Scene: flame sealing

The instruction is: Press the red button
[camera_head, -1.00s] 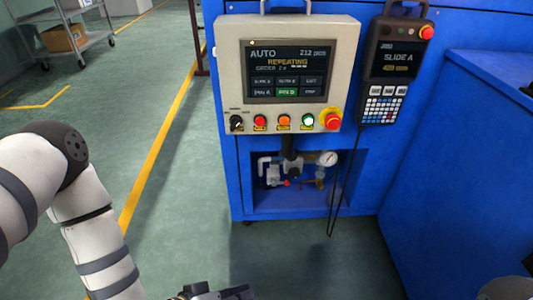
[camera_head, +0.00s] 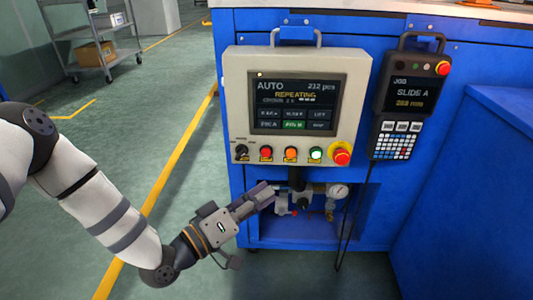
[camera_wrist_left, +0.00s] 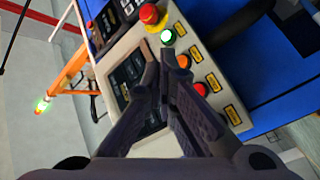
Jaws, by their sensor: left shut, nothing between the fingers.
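A grey control panel (camera_head: 237,105) on the blue machine carries a row of controls under its screen. A small red button (camera_head: 266,153) sits beside the black selector knob, followed by orange and green buttons and a red mushroom button (camera_head: 341,153) on a yellow base. In the left wrist view, the small red button (camera_wrist_left: 202,89) lies right of the fingers, and the mushroom button (camera_wrist_left: 150,15) is at the top. My left gripper (camera_head: 268,191) is shut and empty, appearing just below the button row in the head view. My right gripper is out of view.
A handheld pendant (camera_head: 408,85) with its own red knob hangs to the right, its cable running down. Below the panel, a recess holds pipes and a gauge (camera_head: 339,191). A cart (camera_head: 92,50) stands at the far left. Floor is clear left of the machine.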

